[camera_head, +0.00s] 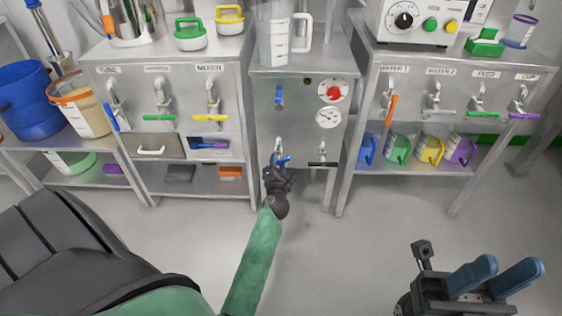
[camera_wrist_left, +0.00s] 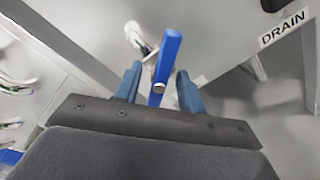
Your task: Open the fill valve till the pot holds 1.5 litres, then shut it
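A clear pot (camera_head: 273,42) with a graduated scale and a handle stands on top of the central steel cabinet (camera_head: 262,110). I cannot make out a liquid level in it. My left gripper (camera_head: 284,161) is at the lower left valve on the cabinet front. In the left wrist view, a blue valve lever (camera_wrist_left: 167,60) stands between its blue fingers (camera_wrist_left: 158,88), with a gap visible on either side. That gripper looks open around the lever. This valve's label is not visible. My right gripper (camera_head: 495,277) is open and empty over the floor at lower right.
A drain label (camera_wrist_left: 283,27) is right of the lever; a black-handled valve (camera_head: 323,157) is at lower right of the cabinet. Above are another blue lever (camera_head: 279,95), a red knob (camera_head: 334,92) and a gauge (camera_head: 329,118). Valve benches flank the cabinet. Floor in front is clear.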

